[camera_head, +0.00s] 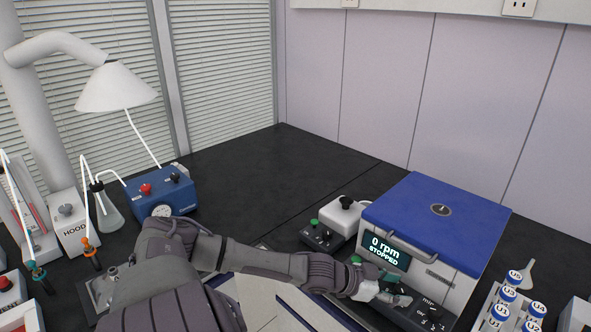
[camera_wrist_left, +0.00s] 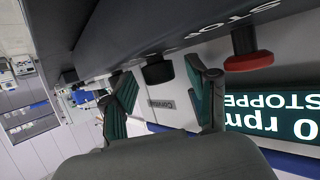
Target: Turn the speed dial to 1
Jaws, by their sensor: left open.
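The centrifuge (camera_head: 436,232) has a blue lid and a display (camera_head: 386,253) reading "0 rpm STOPPED"; the display also shows upside down in the left wrist view (camera_wrist_left: 275,118). A dark control panel (camera_head: 440,315) lies along its front. My left gripper (camera_head: 388,290) is over this panel, partly covering it. In the left wrist view, my left gripper (camera_wrist_left: 163,80) is open, its green-padded fingers on either side of a black dial (camera_wrist_left: 158,73). Whether they touch the dial, and the number it points to, I cannot tell. My right gripper is not in view.
A red button (camera_wrist_left: 245,52) sits beside the dial. A small control box (camera_head: 320,238) and a white device (camera_head: 342,218) stand left of the centrifuge. A rack with blue-capped vials (camera_head: 508,295) is to its right. A blue pump (camera_head: 162,195) stands further left. The back bench is clear.

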